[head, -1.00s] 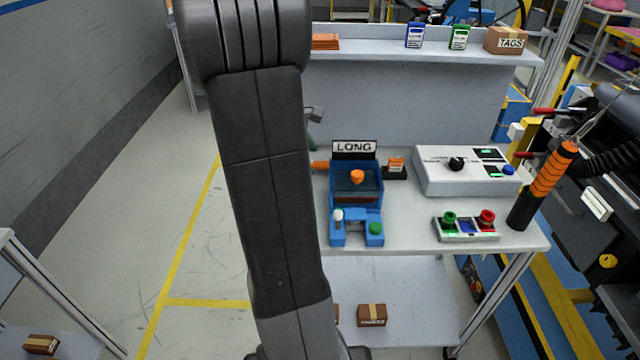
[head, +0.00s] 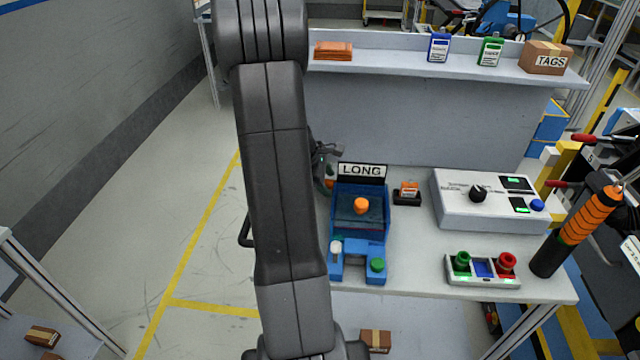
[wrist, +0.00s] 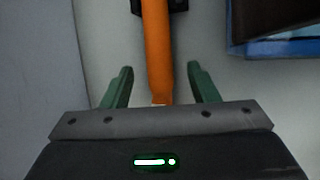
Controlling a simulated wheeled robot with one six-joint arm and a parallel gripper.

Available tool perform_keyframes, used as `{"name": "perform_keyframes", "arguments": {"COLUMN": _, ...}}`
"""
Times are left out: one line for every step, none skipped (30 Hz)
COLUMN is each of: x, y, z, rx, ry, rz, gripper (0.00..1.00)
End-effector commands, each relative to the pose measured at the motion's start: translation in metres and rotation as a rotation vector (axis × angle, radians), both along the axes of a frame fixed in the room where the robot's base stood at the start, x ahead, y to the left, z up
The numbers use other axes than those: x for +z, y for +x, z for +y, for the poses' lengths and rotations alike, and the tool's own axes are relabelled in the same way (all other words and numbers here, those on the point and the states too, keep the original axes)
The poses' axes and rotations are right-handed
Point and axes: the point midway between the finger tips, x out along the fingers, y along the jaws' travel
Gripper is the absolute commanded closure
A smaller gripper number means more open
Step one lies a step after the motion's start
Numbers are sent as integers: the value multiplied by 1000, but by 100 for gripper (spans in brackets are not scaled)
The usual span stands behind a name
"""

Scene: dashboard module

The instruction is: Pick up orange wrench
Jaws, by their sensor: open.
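The orange wrench (wrist: 156,48) shows in the wrist view as a straight orange bar running down the middle. Its upper end meets a dark part at the top edge. My gripper (wrist: 159,68) is open, with one green finger on each side of the bar and a gap visible on both sides. In the head view my arm hides most of the left end of the bench, and only a small orange bit (head: 330,183) shows beside the blue fixture.
A blue fixture (head: 345,222) with a LONG sign (head: 361,170) stands just right of my arm. A control box (head: 488,208), a button panel (head: 483,269) and an orange-and-black handled tool (head: 577,232) are farther right. A shelf (head: 400,65) runs behind. Some bench surface is clear.

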Motion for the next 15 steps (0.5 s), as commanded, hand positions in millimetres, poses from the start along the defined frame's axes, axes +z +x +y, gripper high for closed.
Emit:
{"name": "perform_keyframes", "arguments": {"x": -4, "y": 0, "z": -2, "rx": -1, "ry": 1, "rz": 2, "gripper": 46}}
{"name": "perform_keyframes", "arguments": {"x": -6, "y": 1, "z": -3, "rx": 0, "ry": 0, "rz": 1, "gripper": 46}}
{"name": "perform_keyframes", "arguments": {"x": -7, "y": 1, "z": -3, "rx": -1, "ry": 1, "rz": 0, "gripper": 46}}
{"name": "perform_keyframes", "arguments": {"x": -7, "y": 1, "z": -4, "rx": -1, "ry": 1, "rz": 0, "gripper": 46}}
{"name": "perform_keyframes", "arguments": {"x": -7, "y": 2, "z": -4, "rx": -1, "ry": 0, "rz": 0, "gripper": 46}}
{"name": "perform_keyframes", "arguments": {"x": -7, "y": 2, "z": -4, "rx": -1, "ry": 1, "rz": -1, "gripper": 46}}
{"name": "perform_keyframes", "arguments": {"x": -7, "y": 2, "z": -4, "rx": -1, "ry": 1, "rz": -1, "gripper": 46}}
{"name": "perform_keyframes", "arguments": {"x": -7, "y": 2, "z": -3, "rx": -1, "ry": 1, "rz": -1, "gripper": 46}}
{"name": "perform_keyframes", "arguments": {"x": -7, "y": 2, "z": -3, "rx": -1, "ry": 1, "rz": -1, "gripper": 46}}
{"name": "perform_keyframes", "arguments": {"x": -7, "y": 2, "z": -3, "rx": -1, "ry": 1, "rz": -1, "gripper": 50}}
{"name": "perform_keyframes", "arguments": {"x": -7, "y": 2, "z": -3, "rx": -1, "ry": 1, "rz": -1, "gripper": 56}}
{"name": "perform_keyframes", "arguments": {"x": -7, "y": 2, "z": -3, "rx": -1, "ry": 1, "rz": -1, "gripper": 64}}
{"name": "perform_keyframes", "arguments": {"x": -7, "y": 2, "z": -3, "rx": -1, "ry": 1, "rz": -1, "gripper": 70}}
{"name": "perform_keyframes", "arguments": {"x": -7, "y": 2, "z": -3, "rx": -1, "ry": 1, "rz": -1, "gripper": 75}}
{"name": "perform_keyframes", "arguments": {"x": -7, "y": 2, "z": -3, "rx": -1, "ry": 1, "rz": -1, "gripper": 83}}
